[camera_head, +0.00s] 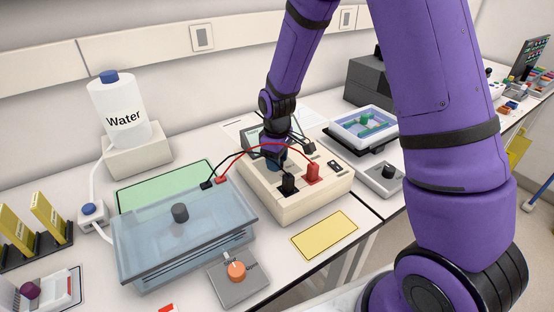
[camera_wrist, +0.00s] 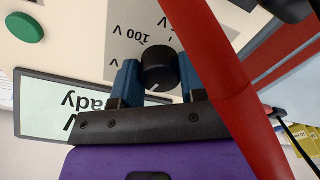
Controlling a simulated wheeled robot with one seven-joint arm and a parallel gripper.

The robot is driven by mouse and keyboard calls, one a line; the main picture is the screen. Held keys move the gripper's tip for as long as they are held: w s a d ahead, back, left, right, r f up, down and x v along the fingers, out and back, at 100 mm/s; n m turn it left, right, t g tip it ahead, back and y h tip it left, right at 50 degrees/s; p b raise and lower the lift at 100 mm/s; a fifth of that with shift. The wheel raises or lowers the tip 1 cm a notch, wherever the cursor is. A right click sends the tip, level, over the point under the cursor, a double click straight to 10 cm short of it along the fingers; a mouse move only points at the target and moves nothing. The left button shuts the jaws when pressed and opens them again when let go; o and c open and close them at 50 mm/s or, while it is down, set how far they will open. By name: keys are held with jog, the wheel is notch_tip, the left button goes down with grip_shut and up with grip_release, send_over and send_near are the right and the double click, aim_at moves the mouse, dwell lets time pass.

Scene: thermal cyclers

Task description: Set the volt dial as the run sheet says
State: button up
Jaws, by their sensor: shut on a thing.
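The cream power supply (camera_head: 318,205) stands mid-bench with a black and a red plug in its top. In the wrist view, its black volt dial (camera_wrist: 159,65) has a pale pointer mark and sits between the blue fingers of my gripper (camera_wrist: 158,84), which is shut on it. An upside-down "100 V" label shows beside the dial; another label is partly hidden. The display (camera_wrist: 62,105) reads upside down, ending in "ady", partly covered. In the head view my gripper (camera_head: 277,163) is over the supply and hides the dial. No readable run sheet shows.
Red and black leads (camera_head: 262,146) arch from the supply to the blue gel tank (camera_head: 165,235), close to my gripper. A yellow sheet (camera_head: 325,236), without legible text, lies in front.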

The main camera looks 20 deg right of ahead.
jog(key=m, duration=0.5)
jog(key=shift+m, duration=0.3)
jog(key=m, duration=0.5)
jog(key=shift+m, duration=0.3)
jog(key=m, duration=0.5)
jog(key=shift+m, duration=2.4)
jog(key=o, duration=0.9)
jog(key=shift+r, duration=0.1)
notch_tip(320, 180, up, 11)
jog(key=shift+f, duration=0.15)
